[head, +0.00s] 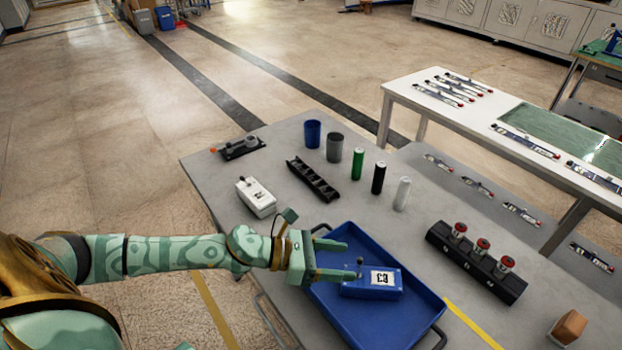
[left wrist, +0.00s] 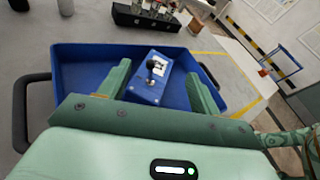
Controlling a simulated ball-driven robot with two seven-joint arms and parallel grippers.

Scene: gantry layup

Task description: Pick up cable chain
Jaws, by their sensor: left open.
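The cable chain (head: 313,180) is a black, ladder-like strip of links. It lies flat on the grey table in the head view, behind the blue tray (head: 425,325). My left gripper (head: 348,260) is open over the tray, apart from the chain and nearer to me. A blue box (head: 385,291) with a black knob and a white label sits in the tray. In the left wrist view the box (left wrist: 146,90) shows between the open fingers, and I cannot tell whether they touch it. The chain does not show in that view. My right gripper is not in view.
A white box (head: 256,198) and a black clamp-like part (head: 240,148) lie left of the chain. A blue cup (head: 312,134), a grey cup (head: 334,147) and green (head: 358,163), black (head: 378,178) and white (head: 402,194) cylinders stand behind and right. A black block with red-topped knobs (head: 477,263) stands right.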

